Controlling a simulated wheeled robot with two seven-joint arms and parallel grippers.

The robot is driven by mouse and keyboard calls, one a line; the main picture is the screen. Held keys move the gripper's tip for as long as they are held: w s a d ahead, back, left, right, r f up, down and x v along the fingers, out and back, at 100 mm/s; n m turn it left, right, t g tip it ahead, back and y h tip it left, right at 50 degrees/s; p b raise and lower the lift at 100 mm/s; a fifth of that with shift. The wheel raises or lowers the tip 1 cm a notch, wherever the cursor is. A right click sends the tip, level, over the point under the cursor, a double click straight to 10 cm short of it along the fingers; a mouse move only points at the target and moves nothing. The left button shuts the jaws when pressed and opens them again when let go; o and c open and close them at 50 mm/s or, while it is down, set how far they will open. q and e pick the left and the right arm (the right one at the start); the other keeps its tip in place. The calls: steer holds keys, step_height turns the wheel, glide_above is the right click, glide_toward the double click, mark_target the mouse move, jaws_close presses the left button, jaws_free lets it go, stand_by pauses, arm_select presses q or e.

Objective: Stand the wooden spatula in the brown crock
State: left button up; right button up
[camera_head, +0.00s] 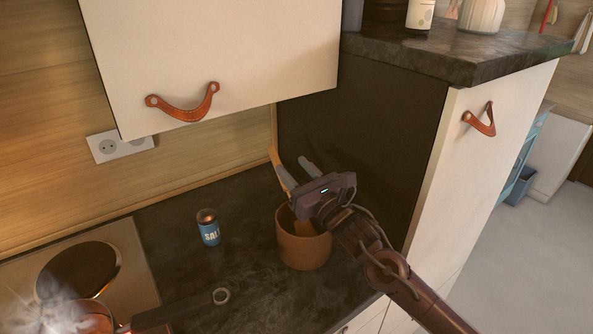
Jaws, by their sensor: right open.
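The brown crock (304,250) stands upright on the dark counter, near the tall cabinet's side. The wooden spatula (274,156) shows its light upper end above and behind my right gripper. A wooden piece, seemingly its lower part, shows inside the crock's mouth, so it appears to stand in the crock, tilted to the left. My right gripper (296,173) is open just above the crock, its fingers pointing up and left. One finger overlaps the spatula; whether they touch I cannot tell. The gripper hides the spatula's middle and part of the crock's rim. My left gripper is out of view.
A blue salt can (208,228) stands left of the crock. A steaming pan (90,318) with a dark handle sits on the hob at lower left. A white wall cabinet (220,60) with a leather pull hangs above. The counter between can and crock is clear.

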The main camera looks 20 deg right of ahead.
steer(key=b+v, duration=0.2)
steer(key=v, duration=0.5)
steer(key=shift+s+b, duration=0.35)
steer(key=shift+d, duration=0.15)
step_height(320, 180, up, 3)
steer(key=shift+p, duration=0.7)
steer(key=shift+f, duration=0.1)
